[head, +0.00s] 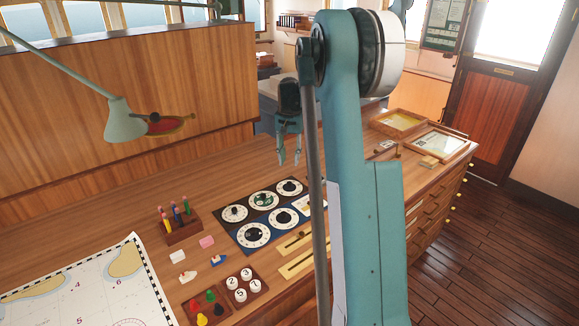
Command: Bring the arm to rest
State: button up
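My arm rises in front of the desk at the right of centre in the head view and covers part of the desk. My gripper (289,157) hangs beyond the arm, fingers pointing down, above the back part of the wooden desk (330,155). Its two fingers look apart, with a gap between them and nothing seen in it. The fingertips appear clear of the dial panel (250,236), which lies nearer to me.
A chart (85,290), pen holder (183,232), small blocks, number tokens (242,284) and slotted wooden strips (298,266) lie on the desk. Trays (400,122) stand at the right. A lamp (124,122) hangs over the left. Bare desk surrounds the gripper.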

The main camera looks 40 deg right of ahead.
jog(key=shift+r, duration=0.5)
dwell(0.3)
jog(key=s+a+r+n+t, duration=0.15)
jog(key=s+a+r, duration=0.3)
jog(key=a, duration=0.45)
jog(key=s+a+r+n+t+b, duration=0.15)
jog(key=s+a+r, duration=0.3)
jog(key=a, duration=0.45)
jog(key=s+a+r+n, duration=0.25)
jog(key=s+a, duration=0.35)
jog(key=a, duration=0.4)
jog(key=s+a+f+n+t, duration=0.2)
jog(key=s+a+f, duration=0.1)
jog(key=s+a, duration=0.5)
jog(key=s+a+f+n+t+b, duration=0.1)
jog(key=s+a+f+n+t, duration=0.1)
jog(key=s+a, duration=0.7)
jog(key=s+f+n, duration=0.1)
jog(key=s+f, duration=0.1)
jog(key=s, duration=0.3)
jog(key=shift+s+f, duration=0.2)
jog(key=shift+s, duration=0.2)
jog(key=shift+w+r, duration=0.1)
dwell(1.0)
